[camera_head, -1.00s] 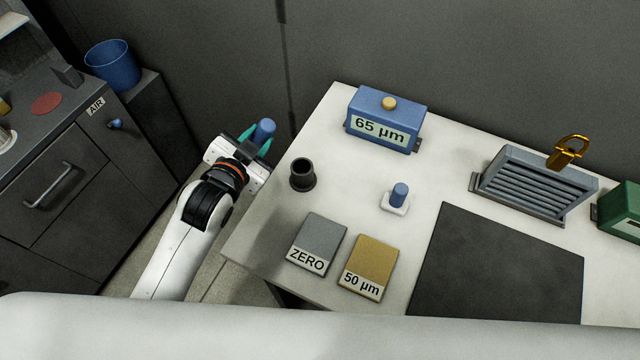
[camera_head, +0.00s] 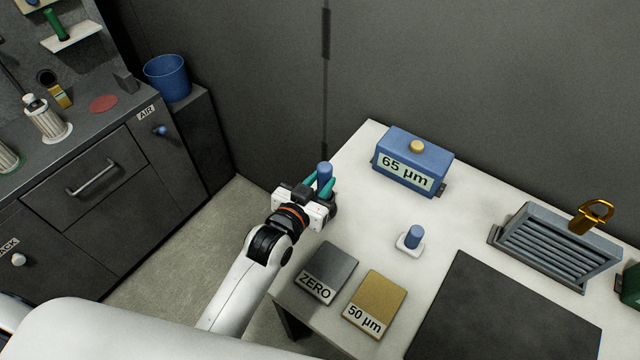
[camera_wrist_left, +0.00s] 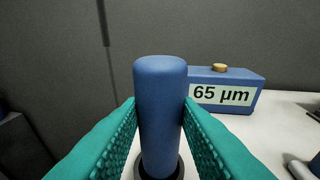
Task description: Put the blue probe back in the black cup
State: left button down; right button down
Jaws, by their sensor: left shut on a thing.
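My left gripper (camera_head: 321,184) is shut on the blue probe (camera_head: 325,171), which stands upright between its teal fingers. The probe fills the middle of the left wrist view (camera_wrist_left: 160,105). The black cup (camera_wrist_left: 181,171) shows there as a dark ring around the probe's lower end. I cannot tell whether the probe's tip is inside the cup or just above it. In the head view the cup is mostly hidden behind the gripper. My right gripper is not in view.
A blue 65 µm box (camera_head: 412,161) stands behind on the white table. A small blue peg on a white base (camera_head: 413,239) stands to the right. ZERO (camera_head: 328,272) and 50 µm (camera_head: 375,303) plates lie in front, beside a dark mat (camera_head: 505,310).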

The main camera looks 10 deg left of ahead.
pick_arm(q)
jog(key=shift+f, duration=0.5)
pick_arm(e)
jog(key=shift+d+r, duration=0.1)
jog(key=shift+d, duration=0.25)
pick_arm(q)
jog(key=shift+f, duration=0.1)
jog(key=c, duration=1.1)
grip_release()
jog(key=shift+b+v, duration=1.25)
jog(key=shift+v, duration=4.8)
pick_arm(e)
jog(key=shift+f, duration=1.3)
